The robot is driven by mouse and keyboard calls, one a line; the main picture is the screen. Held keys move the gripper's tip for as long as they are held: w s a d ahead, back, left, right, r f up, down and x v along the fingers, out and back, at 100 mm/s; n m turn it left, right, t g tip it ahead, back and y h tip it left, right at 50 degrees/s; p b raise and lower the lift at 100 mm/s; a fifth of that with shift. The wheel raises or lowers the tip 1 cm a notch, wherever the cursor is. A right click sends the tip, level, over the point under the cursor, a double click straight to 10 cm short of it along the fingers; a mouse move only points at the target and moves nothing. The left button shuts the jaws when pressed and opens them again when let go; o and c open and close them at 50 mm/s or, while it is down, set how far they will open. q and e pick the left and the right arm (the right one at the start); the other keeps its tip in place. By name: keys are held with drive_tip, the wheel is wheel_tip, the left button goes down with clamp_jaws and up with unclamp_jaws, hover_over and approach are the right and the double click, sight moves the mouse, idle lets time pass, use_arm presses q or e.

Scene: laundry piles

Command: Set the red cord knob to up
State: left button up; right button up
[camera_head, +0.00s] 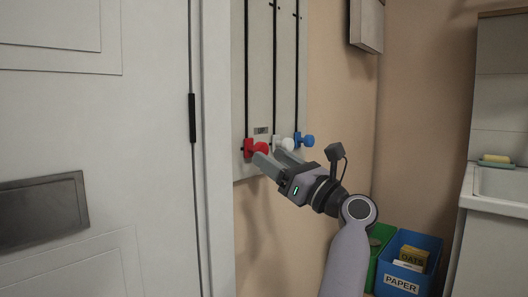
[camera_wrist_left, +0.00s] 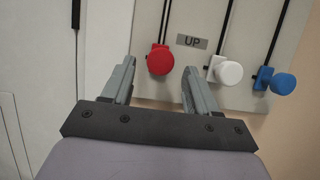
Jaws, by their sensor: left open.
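The red cord knob (camera_head: 256,148) sits low on its black cord track on the pale wall panel (camera_head: 262,65). In the left wrist view the red knob (camera_wrist_left: 160,60) shows in the gap between my fingertips, nearer the top of that view. My left gripper (camera_head: 270,156) is open and empty, just below and in front of the red knob in the head view. I cannot tell whether a finger touches it. A small "UP" label (camera_wrist_left: 192,41) lies to the right of the red knob, slightly above it. My right gripper is not in view.
A white knob (camera_wrist_left: 228,72) and a blue knob (camera_wrist_left: 282,83) sit on neighbouring cords to the right, the white one close to my right-hand finger. A white door (camera_head: 90,150) is at left. Blue (camera_head: 405,265) and green bins and a sink (camera_head: 500,182) are at right.

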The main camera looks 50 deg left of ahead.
use_arm(q)
drive_tip(key=v, duration=0.3)
idle(0.6)
